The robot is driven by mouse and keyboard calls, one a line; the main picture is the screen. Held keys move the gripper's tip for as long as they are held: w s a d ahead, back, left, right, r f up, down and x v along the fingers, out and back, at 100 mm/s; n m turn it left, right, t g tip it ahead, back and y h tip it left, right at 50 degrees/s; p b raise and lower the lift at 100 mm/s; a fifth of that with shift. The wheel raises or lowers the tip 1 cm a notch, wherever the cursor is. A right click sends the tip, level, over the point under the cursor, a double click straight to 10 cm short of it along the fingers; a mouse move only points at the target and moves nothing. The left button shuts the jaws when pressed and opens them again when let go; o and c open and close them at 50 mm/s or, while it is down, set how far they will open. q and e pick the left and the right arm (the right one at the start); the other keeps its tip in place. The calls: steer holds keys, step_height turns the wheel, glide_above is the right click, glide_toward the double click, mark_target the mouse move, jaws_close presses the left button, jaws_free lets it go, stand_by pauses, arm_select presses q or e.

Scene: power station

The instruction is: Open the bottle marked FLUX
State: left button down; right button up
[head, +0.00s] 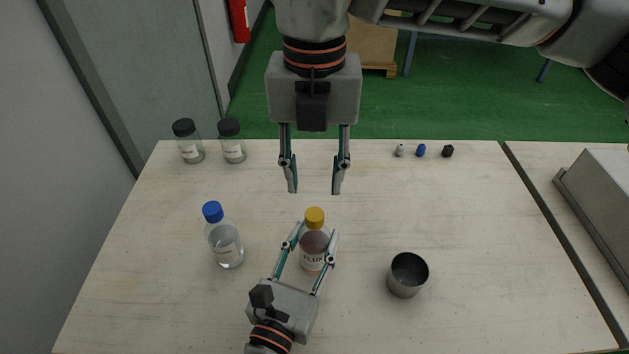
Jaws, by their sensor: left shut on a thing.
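The yellow cap is on. My right gripper (313,191) is open and empty, pointing down just above and behind the yellow cap. A clear bottle with a blue cap (225,242) stands to the left; its label is too small to read.
Two dark-lidded jars (190,148) stand at the back left of the table (480,230). A metal cup (405,281) stands at the front right. Three small objects (421,151) lie at the back right. A grey box (600,190) sits at the right edge. The table's middle right is clear.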

mark_target(314, 214)
steer(key=m, duration=0.5)
steer(key=shift+m, duration=0.4)
steer(key=m, duration=1.1)
steer(key=shift+f+m, duration=0.3)
steer(key=shift+f, duration=0.1)
step_height(314, 214, down, 7)
steer(key=shift+f, duration=0.15)
